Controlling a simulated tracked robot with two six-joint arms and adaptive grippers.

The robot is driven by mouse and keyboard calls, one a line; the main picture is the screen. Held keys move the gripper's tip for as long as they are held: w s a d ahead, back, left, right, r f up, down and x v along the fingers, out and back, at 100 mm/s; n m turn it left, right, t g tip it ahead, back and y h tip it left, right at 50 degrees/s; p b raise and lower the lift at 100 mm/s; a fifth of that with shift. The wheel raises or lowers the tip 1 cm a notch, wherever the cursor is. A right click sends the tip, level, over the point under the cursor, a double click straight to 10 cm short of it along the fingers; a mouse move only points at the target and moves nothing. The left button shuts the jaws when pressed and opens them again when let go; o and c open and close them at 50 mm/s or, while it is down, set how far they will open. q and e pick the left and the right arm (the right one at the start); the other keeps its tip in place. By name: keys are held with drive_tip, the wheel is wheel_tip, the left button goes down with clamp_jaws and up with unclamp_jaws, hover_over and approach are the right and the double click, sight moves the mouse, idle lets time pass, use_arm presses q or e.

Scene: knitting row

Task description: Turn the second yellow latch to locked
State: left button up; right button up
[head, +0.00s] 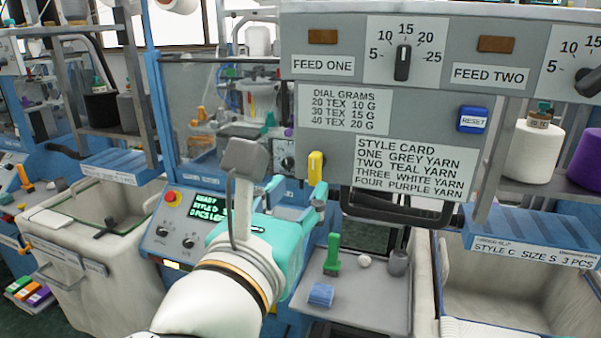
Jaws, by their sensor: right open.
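A yellow latch (315,166) stands upright on the machine front, below the dial grams card. It is the only yellow latch I make out clearly, and I cannot tell whether it is the second one or whether it is locked. My right gripper (298,191), teal and white, is open just in front of and below the latch. Its fingertips sit apart to either side of the latch in the picture; I see no contact. My own wrist and gripper hide part of the machine front. My left gripper is not in view.
Bins (95,250) stand left and right.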

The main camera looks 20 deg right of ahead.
sight(313, 170)
drive_tip(key=x, duration=0.8)
drive_tip(key=shift+w+d+b, duration=0.2)
drive_tip(key=shift+w+b, duration=0.05)
drive_tip(key=shift+b, duration=0.05)
clamp_jaws()
